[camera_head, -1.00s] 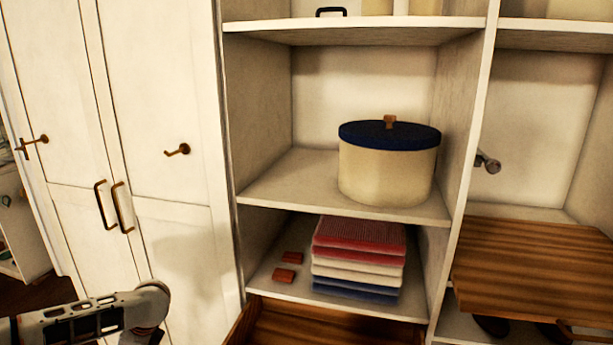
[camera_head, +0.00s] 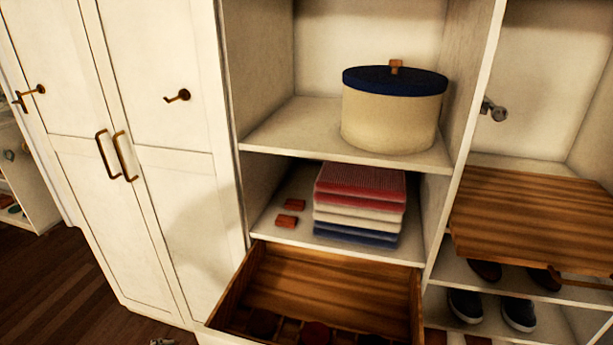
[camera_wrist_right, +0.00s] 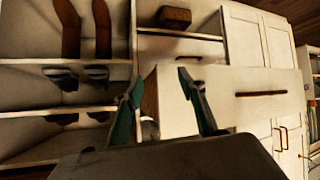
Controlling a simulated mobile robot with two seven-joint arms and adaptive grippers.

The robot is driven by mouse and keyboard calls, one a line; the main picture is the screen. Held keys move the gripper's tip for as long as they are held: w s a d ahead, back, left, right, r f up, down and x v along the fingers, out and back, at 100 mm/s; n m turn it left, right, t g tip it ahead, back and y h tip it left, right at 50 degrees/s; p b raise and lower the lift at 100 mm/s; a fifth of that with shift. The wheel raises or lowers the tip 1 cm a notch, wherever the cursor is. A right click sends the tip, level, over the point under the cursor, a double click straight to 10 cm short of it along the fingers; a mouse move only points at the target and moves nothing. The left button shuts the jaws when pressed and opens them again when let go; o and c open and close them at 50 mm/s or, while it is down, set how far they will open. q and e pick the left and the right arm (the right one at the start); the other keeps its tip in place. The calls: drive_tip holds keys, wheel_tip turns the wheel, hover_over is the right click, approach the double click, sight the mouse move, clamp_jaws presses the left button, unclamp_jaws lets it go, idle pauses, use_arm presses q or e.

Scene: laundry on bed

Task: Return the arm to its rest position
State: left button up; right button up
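My right gripper (camera_wrist_right: 160,80) shows in the right wrist view. Its two fingers are apart with nothing held between them. Beyond the fingers is the white front of the drawer (camera_wrist_right: 225,100); I cannot tell the exact distance. The right arm does not show in the head view. My left gripper is not in view; only a small grey piece, probably of my left arm, shows at the bottom edge of the head view.
The wooden drawer (camera_head: 330,285) stands open below folded towels (camera_head: 358,205) and a round blue-lidded box (camera_head: 393,110). The white wardrobe (camera_head: 180,190) is shut at left. Shoes (camera_head: 518,312) sit on the right shelf. Wooden floor (camera_head: 50,285) is clear at lower left.

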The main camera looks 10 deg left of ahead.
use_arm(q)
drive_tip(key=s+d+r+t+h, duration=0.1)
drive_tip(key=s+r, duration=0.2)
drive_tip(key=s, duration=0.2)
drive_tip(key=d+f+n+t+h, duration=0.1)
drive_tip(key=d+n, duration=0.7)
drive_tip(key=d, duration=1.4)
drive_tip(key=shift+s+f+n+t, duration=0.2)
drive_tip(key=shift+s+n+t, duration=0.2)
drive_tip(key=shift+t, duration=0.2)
